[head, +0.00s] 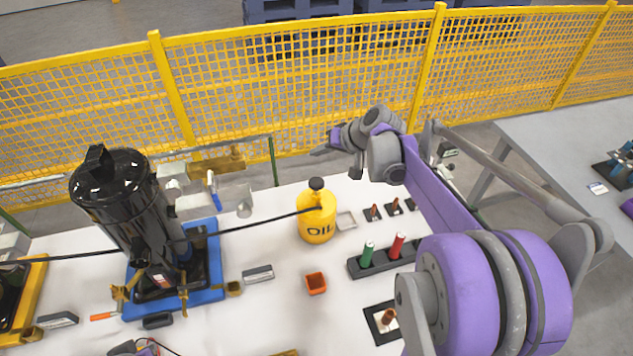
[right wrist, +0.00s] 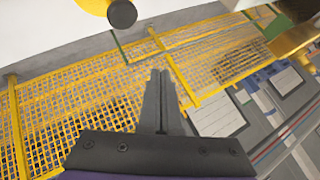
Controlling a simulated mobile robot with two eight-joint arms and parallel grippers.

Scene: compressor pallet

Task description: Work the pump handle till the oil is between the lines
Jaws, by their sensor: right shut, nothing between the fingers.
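A yellow oil can (head: 317,222) marked OIL stands on the white table, with a black knob (head: 316,184) on top that looks like its pump handle. A black hose runs from the can to the left, past the black compressor tank (head: 125,205). The knob also shows at the top of the right wrist view (right wrist: 122,13). My right gripper (head: 318,152) is above and behind the knob, apart from it; its fingers (right wrist: 158,75) are together and empty. The oil level and its lines cannot be made out. My left gripper is not clearly in view.
A yellow mesh fence (head: 330,80) stands behind the table. A small orange box (head: 316,283), a dark rack with green and red handles (head: 382,256) and a grey block (head: 258,274) lie nearby. The compressor stands on a blue base (head: 214,262).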

